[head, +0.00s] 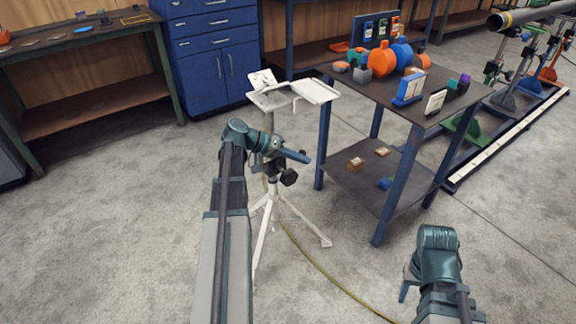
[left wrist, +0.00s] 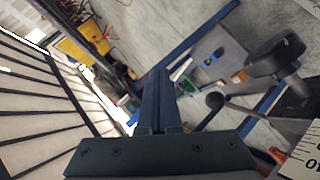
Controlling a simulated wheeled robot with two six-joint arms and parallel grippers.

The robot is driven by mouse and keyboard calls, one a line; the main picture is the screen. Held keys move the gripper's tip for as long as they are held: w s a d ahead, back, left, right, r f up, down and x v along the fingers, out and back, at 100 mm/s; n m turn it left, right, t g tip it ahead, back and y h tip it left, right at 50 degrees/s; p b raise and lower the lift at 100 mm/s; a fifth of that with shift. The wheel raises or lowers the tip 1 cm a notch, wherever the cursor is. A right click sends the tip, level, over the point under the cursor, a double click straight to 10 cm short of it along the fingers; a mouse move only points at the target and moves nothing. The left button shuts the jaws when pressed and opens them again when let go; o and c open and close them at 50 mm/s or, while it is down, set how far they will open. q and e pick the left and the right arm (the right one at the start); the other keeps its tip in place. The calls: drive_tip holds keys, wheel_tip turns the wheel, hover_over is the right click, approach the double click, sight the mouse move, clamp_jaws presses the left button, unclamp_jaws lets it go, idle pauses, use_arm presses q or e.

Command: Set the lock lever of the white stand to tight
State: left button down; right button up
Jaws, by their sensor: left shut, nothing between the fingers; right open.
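The white stand (head: 274,208) is upright on splayed legs, with a flat top (head: 315,90). A dark knob (head: 289,177) sticks out from its post, just below my left gripper (head: 305,157). The left gripper is shut and empty, in front of the post at knob height. In the left wrist view, its closed fingers (left wrist: 157,100) point up the picture. A black knob (left wrist: 275,58) and a thin rod with a dark ball end (left wrist: 215,101) show to their right, apart from them. I cannot tell which is the lock lever or its setting. My right gripper (head: 405,288) is open, low at right, mostly hidden by its arm.
A dark workbench (head: 385,92) with blue legs, holding orange and blue parts, stands right of the stand. A blue cabinet (head: 215,70) is behind at left. A yellow hose (head: 325,272) runs across the floor. A pipe rack (head: 510,135) is far right.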

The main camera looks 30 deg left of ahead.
use_arm(q)
drive_tip(key=s+a+n+t+b, duration=0.25)
drive_tip(key=a+t+b, duration=0.25)
drive_tip(key=a, duration=1.2)
drive_tip(key=b, duration=0.4)
hover_over(293, 169)
drive_tip(key=w+a, duration=0.1)
drive_tip(key=a, duration=0.1)
drive_tip(key=shift+m, duration=0.45)
drive_tip(key=shift+a+f, duration=0.15)
drive_tip(key=shift+f, duration=1.85)
use_arm(e)
wheel_tip(293, 169, down, 11)
drive_tip(key=shift+w+a+r, duration=0.2)
drive_tip(key=shift+w+a, duration=0.05)
drive_tip(key=shift+a, duration=0.05)
use_arm(q)
drive_tip(key=f, duration=0.1)
drive_tip(key=d+f+m+y+b, duration=0.1)
drive_tip(key=s+d+f+m+b, duration=0.1)
drive_tip(key=f, duration=0.1)
drive_tip(key=shift+d, duration=0.1)
drive_tip(key=shift+d+f+b, duration=0.1)
drive_tip(key=shift+b, duration=0.2)
use_arm(e)
wheel_tip(293, 169, down, 3)
drive_tip(key=shift+r, duration=0.1)
